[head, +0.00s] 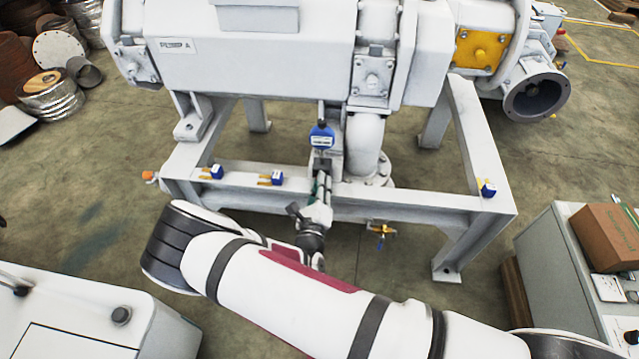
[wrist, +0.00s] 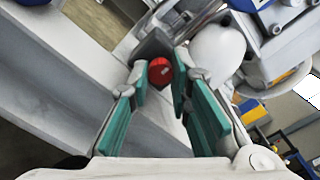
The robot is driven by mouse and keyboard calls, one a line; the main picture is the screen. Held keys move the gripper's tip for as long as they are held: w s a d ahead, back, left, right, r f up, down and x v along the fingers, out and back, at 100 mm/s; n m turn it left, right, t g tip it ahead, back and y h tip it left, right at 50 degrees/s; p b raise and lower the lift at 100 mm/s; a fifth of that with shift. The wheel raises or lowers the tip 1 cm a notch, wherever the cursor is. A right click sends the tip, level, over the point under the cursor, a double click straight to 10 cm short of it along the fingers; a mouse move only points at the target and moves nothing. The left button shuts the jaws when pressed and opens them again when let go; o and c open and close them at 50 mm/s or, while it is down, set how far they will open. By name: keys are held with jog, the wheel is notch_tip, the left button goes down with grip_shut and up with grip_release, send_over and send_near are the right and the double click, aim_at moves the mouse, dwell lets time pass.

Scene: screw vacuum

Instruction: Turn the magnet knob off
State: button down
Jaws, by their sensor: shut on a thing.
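The magnet knob (wrist: 160,71) is a small red round knob on the front of a dark grey block (wrist: 153,46) in the wrist view. My gripper (wrist: 159,79) has its green-padded fingers on either side of the knob, with the tips closed on it. In the head view my gripper (head: 322,180) reaches up to the pump frame, just below a blue instrument with a white label (head: 321,136). The knob is hidden behind my gripper in that view. The knob's mark, and so its turn position, cannot be read.
A white pump labelled PUMP A (head: 250,65) stands above its white frame (head: 420,203). Blue sensors (head: 277,178) sit on the frame rail, and a brass valve (head: 381,230) hangs below it. A white pipe (head: 365,145) is close on the right. A cabinet with a cardboard box (head: 605,237) stands at right.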

dwell(0.3)
jog(key=c, duration=1.5)
grip_release()
jog(key=shift+o, duration=0.2)
jog(key=shift+f, duration=0.1)
